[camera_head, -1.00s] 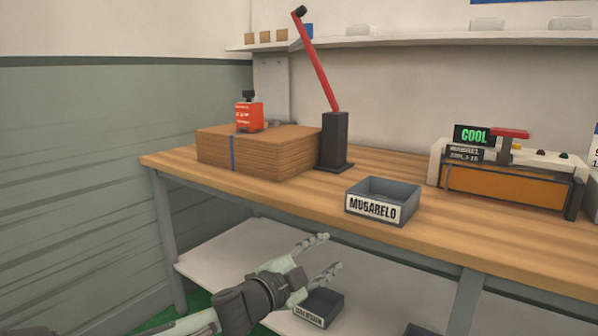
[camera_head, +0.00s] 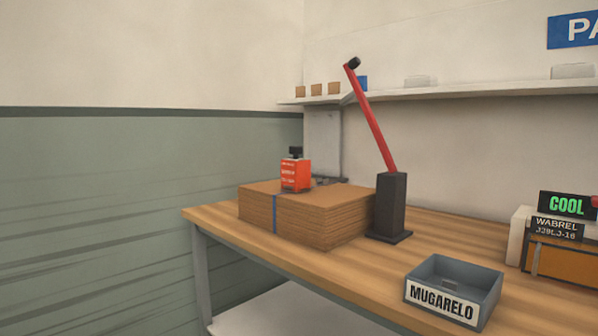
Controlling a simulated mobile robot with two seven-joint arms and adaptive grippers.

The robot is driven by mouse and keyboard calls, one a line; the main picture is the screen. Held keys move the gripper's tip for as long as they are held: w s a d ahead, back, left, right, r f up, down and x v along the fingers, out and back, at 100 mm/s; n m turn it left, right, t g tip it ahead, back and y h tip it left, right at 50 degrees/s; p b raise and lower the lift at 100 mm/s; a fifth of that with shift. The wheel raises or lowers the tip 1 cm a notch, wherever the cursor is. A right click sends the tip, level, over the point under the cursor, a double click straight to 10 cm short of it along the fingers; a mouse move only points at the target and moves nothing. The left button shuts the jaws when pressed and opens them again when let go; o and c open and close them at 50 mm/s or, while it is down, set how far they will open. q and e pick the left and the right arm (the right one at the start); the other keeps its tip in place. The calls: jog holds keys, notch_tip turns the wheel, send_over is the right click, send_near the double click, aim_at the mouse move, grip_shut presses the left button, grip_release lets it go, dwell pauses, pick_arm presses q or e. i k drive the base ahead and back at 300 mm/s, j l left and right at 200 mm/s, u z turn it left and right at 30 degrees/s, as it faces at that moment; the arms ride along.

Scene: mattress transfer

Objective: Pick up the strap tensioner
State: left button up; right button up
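A small orange-red tool with a dark top (camera_head: 295,174), which looks like the strap tensioner, stands upright on a flat stack of brown sheets (camera_head: 340,228). A blue strap (camera_head: 275,213) runs over the front of the stack, just left of the tool. The stack lies on the wooden workbench (camera_head: 225,217) near its left end. Neither of my grippers shows in the head view now.
A dark post with a long red lever (camera_head: 390,208) stands close right of the stack. A grey bin labelled MUGARELO (camera_head: 453,290) sits further right, near an orange machine with a green COOL display (camera_head: 566,206). A wall shelf (camera_head: 440,94) hangs behind.

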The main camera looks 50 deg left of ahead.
aim_at(295, 174)
jog(key=u, duration=0.4)
jog(key=i+u, duration=0.1)
jog(key=u, duration=0.75)
jog(key=i+u, duration=0.1)
jog(key=u, duration=0.35)
jog(key=i+z, duration=0.1)
jog(key=z, duration=0.75)
jog(key=i+j+z, duration=0.15)
jog(key=z, duration=0.2)
jog(key=j+z, duration=0.3)
jog(key=i+j+z, duration=0.1)
jog(key=j+z, duration=0.25)
